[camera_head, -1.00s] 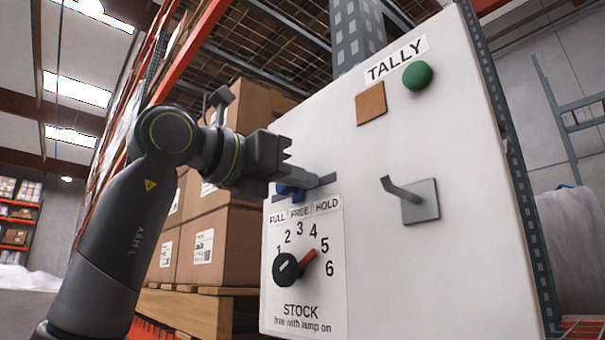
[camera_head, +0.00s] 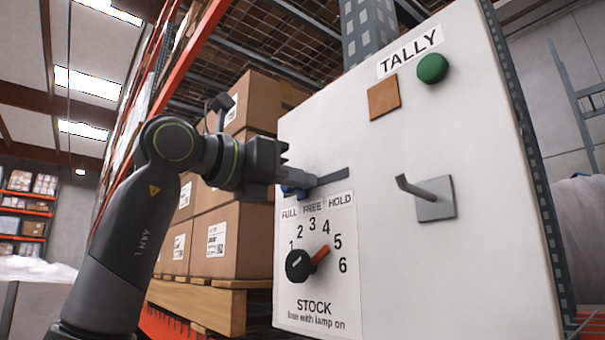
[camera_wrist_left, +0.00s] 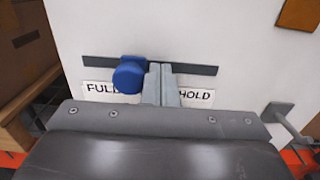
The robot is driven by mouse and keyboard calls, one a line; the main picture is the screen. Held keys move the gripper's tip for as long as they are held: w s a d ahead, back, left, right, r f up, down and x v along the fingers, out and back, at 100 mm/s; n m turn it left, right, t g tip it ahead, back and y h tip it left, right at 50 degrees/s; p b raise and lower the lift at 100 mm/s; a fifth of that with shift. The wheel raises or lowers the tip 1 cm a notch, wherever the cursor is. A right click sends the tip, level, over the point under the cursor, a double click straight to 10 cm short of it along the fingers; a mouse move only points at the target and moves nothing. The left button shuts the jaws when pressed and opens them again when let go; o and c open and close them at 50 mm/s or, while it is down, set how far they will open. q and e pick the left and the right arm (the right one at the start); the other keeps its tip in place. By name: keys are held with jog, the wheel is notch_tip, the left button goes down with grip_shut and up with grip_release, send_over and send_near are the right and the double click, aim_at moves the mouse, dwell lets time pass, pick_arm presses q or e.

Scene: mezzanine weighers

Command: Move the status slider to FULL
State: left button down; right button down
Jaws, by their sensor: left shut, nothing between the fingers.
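The status slider is a blue knob (camera_head: 290,191) on a dark horizontal track (camera_head: 333,176) in the white panel. In the left wrist view the knob (camera_wrist_left: 130,76) sits in the left part of the track (camera_wrist_left: 200,69), over the right end of the FULL label (camera_wrist_left: 98,88). My left gripper (camera_head: 308,181) is shut and empty. In the wrist view its fingers (camera_wrist_left: 161,68) are just right of the knob, at the track; whether they touch it I cannot tell. They hide the FREE label there, and the HOLD label (camera_wrist_left: 196,97) shows right of them. My right gripper is not in view.
Below the track is a STOCK dial (camera_head: 299,265) with a red pointer. A metal hook (camera_head: 430,197) juts from the panel at right. A green dome (camera_head: 432,68) and brown square (camera_head: 384,97) are above. Cartons (camera_head: 237,240) stand on a pallet left of the panel.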

pick_arm(q)
jog(key=shift+w+a, duration=0.25)
jog(key=shift+w, duration=0.05)
jog(key=shift+w+a+p, duration=0.15)
jog(key=shift+w+p, duration=0.05)
jog(key=shift+p, duration=0.1)
jog(key=shift+w+a+p, duration=0.55)
jog(key=shift+w+a, duration=0.05)
jog(key=shift+w, duration=0.25)
jog(key=shift+s+d, duration=0.1)
jog(key=shift+s, duration=0.05)
jog(key=shift+s+d+b, duration=0.35)
jog(key=shift+s+b, duration=0.1)
jog(key=shift+s, duration=0.1)
jog(key=b+v, duration=0.3)
jog(key=v, duration=0.7)
